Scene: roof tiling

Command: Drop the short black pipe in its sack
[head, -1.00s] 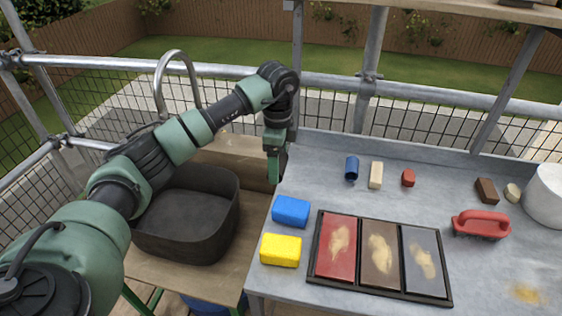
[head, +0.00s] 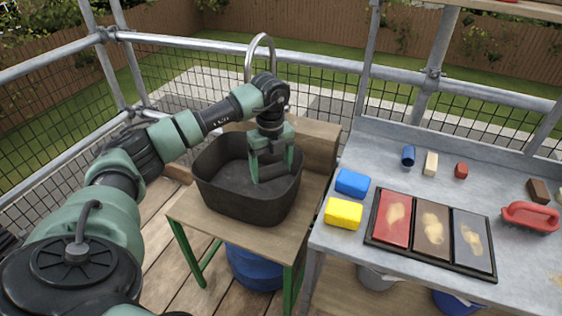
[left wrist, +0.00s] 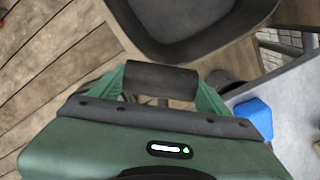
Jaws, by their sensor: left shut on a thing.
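My left gripper (head: 271,170) points down in front of or over the dark tub (head: 248,208) in the head view; its height above the tub is hard to judge. In the left wrist view its green fingers are shut on a short black pipe (left wrist: 161,80), which lies crosswise between them. The pipe cannot be made out in the head view. The tub's rim (left wrist: 225,52) shows above the pipe in the left wrist view. I cannot make out a sack with certainty. My right gripper is not in view.
The tub stands on a wooden bench (head: 200,222) beside a curved metal pipe. The grey table (head: 345,240) on the right holds a blue block (head: 352,182), a yellow block (head: 344,213), a tray of coloured panels (head: 430,277) and small pieces. Blue drums show below.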

